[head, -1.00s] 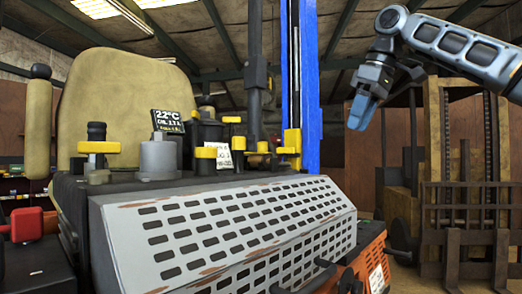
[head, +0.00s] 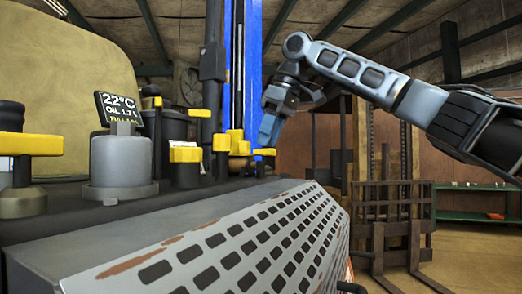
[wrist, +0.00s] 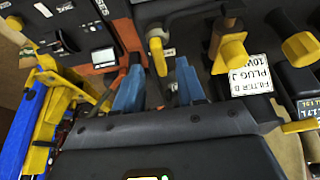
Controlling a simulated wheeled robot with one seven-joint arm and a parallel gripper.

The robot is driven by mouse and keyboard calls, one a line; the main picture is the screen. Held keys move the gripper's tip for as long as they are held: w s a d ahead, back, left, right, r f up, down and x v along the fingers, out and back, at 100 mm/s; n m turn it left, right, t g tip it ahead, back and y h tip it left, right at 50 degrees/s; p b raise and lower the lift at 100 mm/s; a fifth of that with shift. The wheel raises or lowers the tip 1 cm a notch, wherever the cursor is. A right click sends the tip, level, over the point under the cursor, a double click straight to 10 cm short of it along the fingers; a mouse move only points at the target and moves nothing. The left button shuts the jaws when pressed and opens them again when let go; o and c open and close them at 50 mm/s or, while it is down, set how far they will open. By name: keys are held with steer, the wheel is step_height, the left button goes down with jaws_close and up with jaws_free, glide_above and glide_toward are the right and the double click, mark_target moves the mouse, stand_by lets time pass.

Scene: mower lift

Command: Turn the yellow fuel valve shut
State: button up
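Several yellow handles and caps stand on the machine's top, and I cannot tell from labels which is the fuel valve. In the wrist view a small yellow lever (wrist: 158,56) lies just beyond and between the two blue fingertips. A yellow T-shaped handle (wrist: 229,50) stands to its right, behind a white label reading FILTER. My gripper (wrist: 160,92) is open, its fingers apart with nothing between them. In the head view my gripper (head: 270,128) points down, just right of the yellow parts (head: 236,142) beside the blue mast; contact cannot be seen.
A perforated grey cover (head: 230,240) slopes down in front of the yellow parts. A grey cylinder (head: 121,165), a display (head: 118,107) and a tan seat (head: 70,80) are at left. The blue mast (head: 240,60) rises behind. A rusty forklift (head: 392,215) stands at right.

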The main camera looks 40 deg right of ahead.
mark_target(264, 158)
steer(key=shift+x, duration=1.95)
steer(key=shift+s, duration=0.1)
steer(key=shift+c, duration=0.3)
jaws_close()
